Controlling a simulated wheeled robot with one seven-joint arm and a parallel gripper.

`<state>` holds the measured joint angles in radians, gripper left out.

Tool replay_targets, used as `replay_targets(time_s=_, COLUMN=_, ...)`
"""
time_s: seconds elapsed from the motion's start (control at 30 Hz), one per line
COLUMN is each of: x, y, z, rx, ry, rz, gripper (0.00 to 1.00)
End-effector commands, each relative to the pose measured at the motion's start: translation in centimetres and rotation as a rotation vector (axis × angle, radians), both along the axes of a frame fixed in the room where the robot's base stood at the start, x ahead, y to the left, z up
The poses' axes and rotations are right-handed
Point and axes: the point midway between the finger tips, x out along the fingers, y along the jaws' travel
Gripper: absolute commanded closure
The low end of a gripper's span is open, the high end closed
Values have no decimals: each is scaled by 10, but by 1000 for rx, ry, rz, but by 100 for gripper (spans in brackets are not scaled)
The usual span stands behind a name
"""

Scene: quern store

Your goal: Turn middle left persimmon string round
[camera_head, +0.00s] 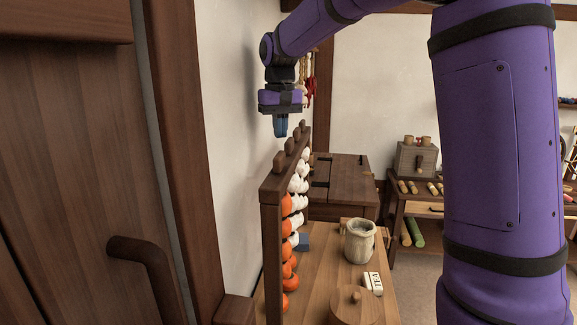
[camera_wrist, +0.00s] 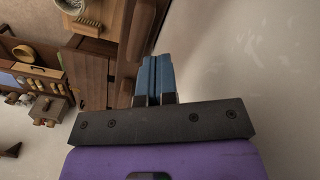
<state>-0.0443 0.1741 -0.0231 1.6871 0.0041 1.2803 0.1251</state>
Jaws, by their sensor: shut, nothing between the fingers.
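The persimmon strings hang in a row from a dark wooden rack (camera_head: 268,191), seen nearly end-on in the head view. The nearest visible string has orange fruit (camera_head: 286,205). White fruit (camera_head: 300,185) shows farther along, with more orange fruit (camera_head: 287,270) lower down. The strings overlap, so I cannot tell which is the middle left one. Several brown knobs (camera_head: 280,161) stand on the rack's top bar. My gripper (camera_head: 281,134) points down, shut and empty, above the bar's far part. Its blue fingers are together in the wrist view (camera_wrist: 155,62).
The rack stands on a wooden table (camera_head: 327,262) with a pale jar (camera_head: 359,243), a white labelled block (camera_head: 373,283) and a round wooden lid (camera_head: 354,305). A white wall (camera_head: 225,140) lies close on the left. A dark chest (camera_head: 347,172) stands behind.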

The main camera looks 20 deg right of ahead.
Motion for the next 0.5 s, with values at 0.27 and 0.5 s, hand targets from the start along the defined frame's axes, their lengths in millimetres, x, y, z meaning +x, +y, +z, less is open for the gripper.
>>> replay_targets(time_s=0.27, x=0, y=0, z=-12, rx=0, ry=1, rz=0, gripper=100)
replay_targets(time_s=0.5, x=0, y=0, z=-22, rx=0, ry=2, rz=0, gripper=100)
